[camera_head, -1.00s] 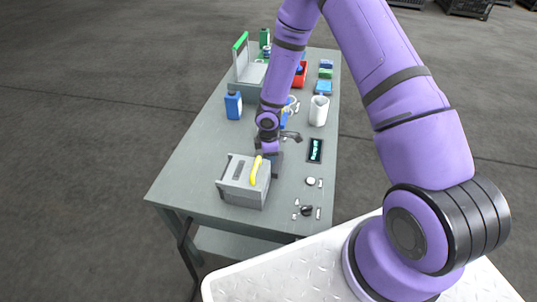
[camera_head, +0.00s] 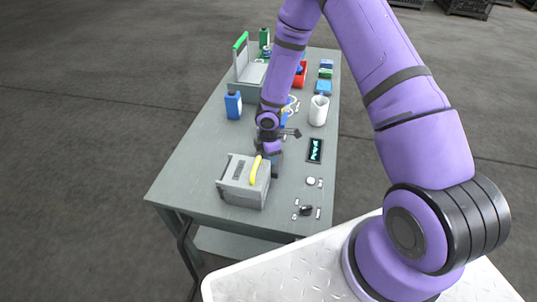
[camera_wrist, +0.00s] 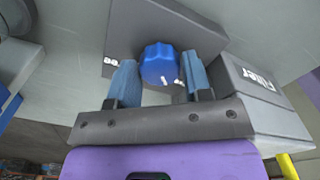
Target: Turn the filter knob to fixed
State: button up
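In the wrist view a blue ribbed filter knob (camera_wrist: 159,64) sits on a dark grey panel (camera_wrist: 205,35). A short white mark shows on its near edge, close to a small white label on the panel at its lower right. Another small label lies to its left; both are too small to read. My gripper (camera_wrist: 159,60) has its two blue fingers on either side of the knob, with narrow gaps visible; contact cannot be confirmed. In the head view my gripper (camera_head: 272,168) is low over the table, beside the grey box, and my arm hides the knob.
A grey box (camera_head: 240,190) with a yellow handle (camera_head: 256,170) stands left of my gripper; a block marked "Filter" (camera_wrist: 262,85) shows in the wrist view. The table's left side (camera_head: 195,150) is clear.

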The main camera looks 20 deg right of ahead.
jog(key=o, duration=0.3)
notch_tip(320, 180, up, 11)
dwell(0.5)
jog(key=shift+f, duration=0.1)
